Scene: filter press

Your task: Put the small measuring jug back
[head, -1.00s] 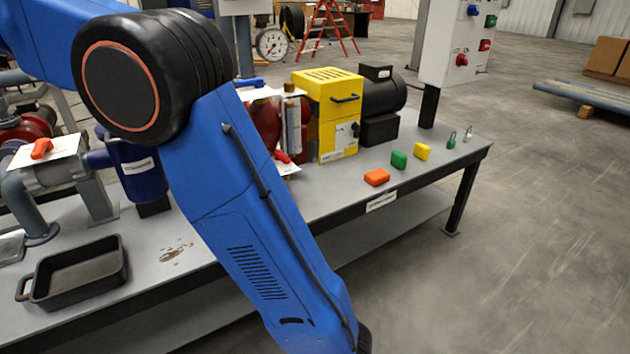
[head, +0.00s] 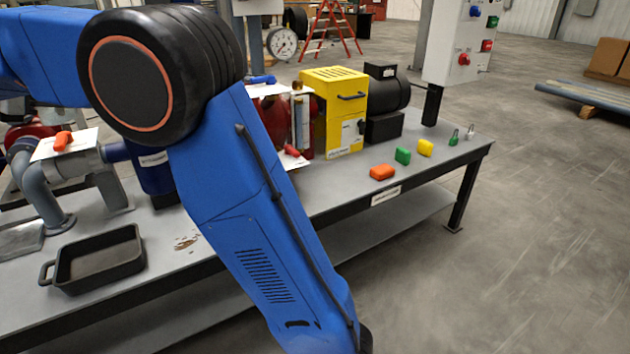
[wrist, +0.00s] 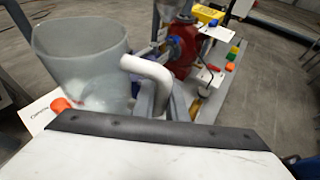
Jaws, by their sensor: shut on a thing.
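The measuring jug (wrist: 80,62), a translucent grey open vessel, fills the left of the wrist view. Its pale bent handle (wrist: 150,70) reaches right from the jug toward the middle. My gripper (wrist: 165,100) is shut on the handle, with grey fingers beside it. The jug looks close to upright, and I cannot see its base clearly. In the head view my arm crosses the middle, and neither my gripper nor the jug shows there.
A control box (head: 462,40) rises behind.

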